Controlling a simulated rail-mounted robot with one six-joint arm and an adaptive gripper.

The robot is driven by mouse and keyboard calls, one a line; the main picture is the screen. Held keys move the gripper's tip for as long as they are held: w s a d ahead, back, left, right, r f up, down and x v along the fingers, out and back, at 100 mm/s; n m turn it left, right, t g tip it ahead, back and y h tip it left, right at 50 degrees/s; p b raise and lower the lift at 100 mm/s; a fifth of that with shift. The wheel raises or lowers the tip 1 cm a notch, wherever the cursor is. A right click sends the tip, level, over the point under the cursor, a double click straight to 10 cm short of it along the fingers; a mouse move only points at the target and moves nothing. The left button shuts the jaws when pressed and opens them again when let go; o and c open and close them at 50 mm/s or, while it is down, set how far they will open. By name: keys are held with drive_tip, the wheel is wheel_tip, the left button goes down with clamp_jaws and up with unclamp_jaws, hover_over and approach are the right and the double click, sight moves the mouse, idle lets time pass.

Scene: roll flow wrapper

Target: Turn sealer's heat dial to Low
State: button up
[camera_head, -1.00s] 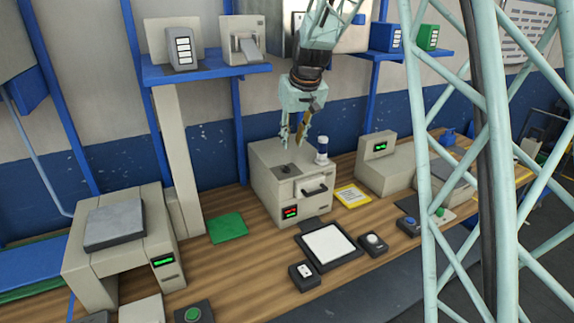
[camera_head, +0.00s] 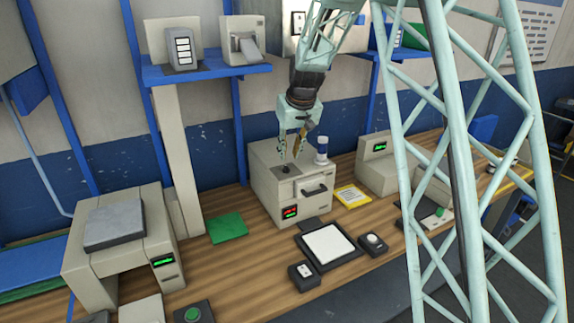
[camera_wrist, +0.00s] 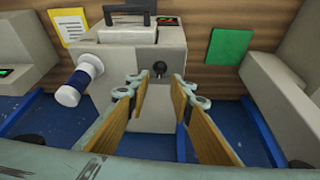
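The sealer appears to be the beige box (camera_head: 262,196) on the wooden bench, with a red-lit display on its front. A small dark dial (camera_head: 285,170) sits on its top face. The dial also shows in the wrist view (camera_wrist: 159,69), between and beyond my fingers. My gripper (camera_head: 290,156) is open and empty, pointing down just above the dial. It also shows open in the wrist view (camera_wrist: 160,84), its tan finger pads well apart. Contact with the dial does not show. Any markings around the dial are too small to read.
A blue-and-white cylinder (camera_head: 321,150) stands on the box beside the dial, and a black handle (camera_head: 315,190) is on its front. A yellow card (camera_head: 352,196) and a green sheet (camera_head: 227,228) lie nearby. A blue shelf (camera_head: 205,71) is behind.

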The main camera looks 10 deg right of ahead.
sight(286, 166)
drive_tip(key=shift+x, duration=3.6)
clamp_jaws()
